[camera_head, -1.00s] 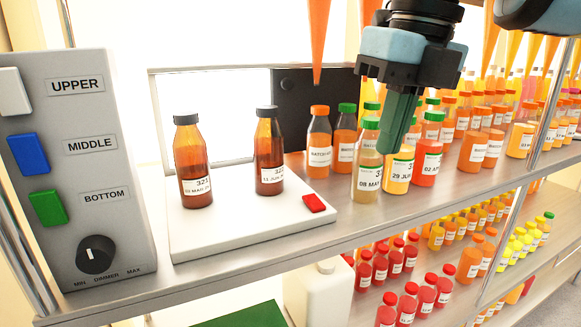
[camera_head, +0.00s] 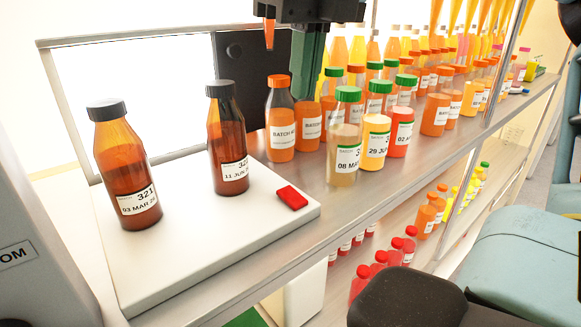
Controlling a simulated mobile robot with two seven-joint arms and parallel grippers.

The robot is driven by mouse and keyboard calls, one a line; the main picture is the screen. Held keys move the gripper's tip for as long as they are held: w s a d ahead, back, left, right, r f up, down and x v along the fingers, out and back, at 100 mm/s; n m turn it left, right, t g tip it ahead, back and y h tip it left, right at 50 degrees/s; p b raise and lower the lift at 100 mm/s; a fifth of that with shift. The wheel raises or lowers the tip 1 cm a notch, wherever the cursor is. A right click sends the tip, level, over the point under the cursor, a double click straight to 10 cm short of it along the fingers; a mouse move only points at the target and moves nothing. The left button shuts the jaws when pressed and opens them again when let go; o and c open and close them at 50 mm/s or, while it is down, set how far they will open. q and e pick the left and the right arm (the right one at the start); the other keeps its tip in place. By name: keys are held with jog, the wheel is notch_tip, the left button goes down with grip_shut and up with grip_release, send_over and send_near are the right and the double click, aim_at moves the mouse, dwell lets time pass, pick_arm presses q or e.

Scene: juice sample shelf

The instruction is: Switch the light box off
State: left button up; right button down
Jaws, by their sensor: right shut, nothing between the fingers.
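The light box has a white base (camera_head: 215,245) and a bright white, lit-looking back panel (camera_head: 135,85) in a grey frame. A small red switch (camera_head: 291,197) sits at the base's front right corner. Two brown bottles with dark caps, the left one (camera_head: 124,170) and the right one (camera_head: 228,145), stand upright on the base. My right gripper (camera_head: 305,90) hangs down from the top edge with its green fingers shut and empty. In the picture it is above the switch, apart from it, near the orange-capped bottles. My left gripper is not in view.
Several juice bottles stand close right of the base, the nearest with a green cap (camera_head: 345,140). A grey control box (camera_head: 40,215) is cut off at left. A dark panel (camera_head: 245,75) stands behind the gripper. More bottles fill the lower shelf. Parts of my arm cover the lower right.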

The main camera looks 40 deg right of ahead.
aim_at(290, 190)
jog(key=shift+f, duration=0.15)
